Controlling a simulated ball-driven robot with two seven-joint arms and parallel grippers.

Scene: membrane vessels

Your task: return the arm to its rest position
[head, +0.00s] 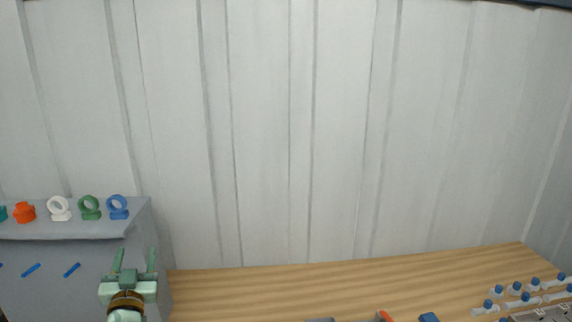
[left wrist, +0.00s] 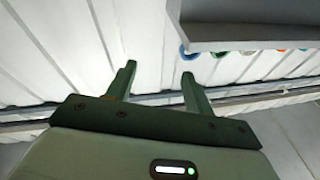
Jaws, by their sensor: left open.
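My left gripper (head: 134,268) shows at the lower left of the head view, in front of the grey shelf unit. Its two green fingers are apart, with nothing between them. In the left wrist view the same gripper (left wrist: 160,85) is open and empty, with the white panelled wall beyond its fingers. It touches nothing that I can see. My right gripper shows in neither view.
The grey shelf (head: 130,228) at left bears a white ring (head: 59,208), a green ring (head: 90,207), a blue ring (head: 118,207) and an orange piece (head: 24,212). The wooden table (head: 270,290) holds several blue-capped vessels at right. Its left part is clear.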

